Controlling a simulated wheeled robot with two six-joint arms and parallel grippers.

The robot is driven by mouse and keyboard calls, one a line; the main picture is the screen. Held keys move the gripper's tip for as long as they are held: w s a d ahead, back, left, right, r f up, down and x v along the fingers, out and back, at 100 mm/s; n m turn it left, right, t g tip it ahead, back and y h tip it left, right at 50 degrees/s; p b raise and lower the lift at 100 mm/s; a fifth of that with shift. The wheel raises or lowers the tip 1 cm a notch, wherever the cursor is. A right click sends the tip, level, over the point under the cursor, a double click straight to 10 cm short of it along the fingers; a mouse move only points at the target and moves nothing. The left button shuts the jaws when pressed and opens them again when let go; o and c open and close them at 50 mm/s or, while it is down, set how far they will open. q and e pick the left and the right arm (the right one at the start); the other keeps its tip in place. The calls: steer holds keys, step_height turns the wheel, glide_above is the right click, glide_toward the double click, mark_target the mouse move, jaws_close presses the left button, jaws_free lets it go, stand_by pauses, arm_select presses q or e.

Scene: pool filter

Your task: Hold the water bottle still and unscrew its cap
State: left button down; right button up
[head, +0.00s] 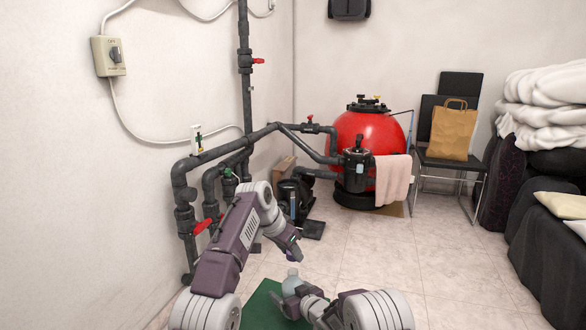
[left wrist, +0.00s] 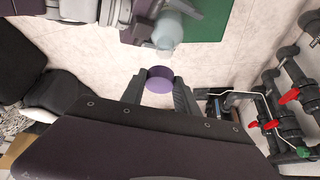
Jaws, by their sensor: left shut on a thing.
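The clear pale-blue water bottle (head: 292,279) stands upright over the green mat (head: 262,304). Its open neck shows in the left wrist view (left wrist: 165,50). My right gripper (head: 298,297) is around the bottle's body and appears shut on it; its fingers hide the lower part. My left gripper (head: 292,252) is just above the bottle, shut on the purple cap (left wrist: 160,79). The cap is apart from the neck, with a small gap between them. In the head view the cap (head: 292,258) is partly hidden by the left fingers.
Grey pipes (head: 225,150) with red valve handles run along the left wall. A red filter tank (head: 370,138) with a pink towel (head: 393,180) stands at the back. A chair with a paper bag (head: 452,132) is on the right. The tiled floor between is clear.

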steer(key=shift+s, duration=0.1)
steer(key=v, duration=1.2)
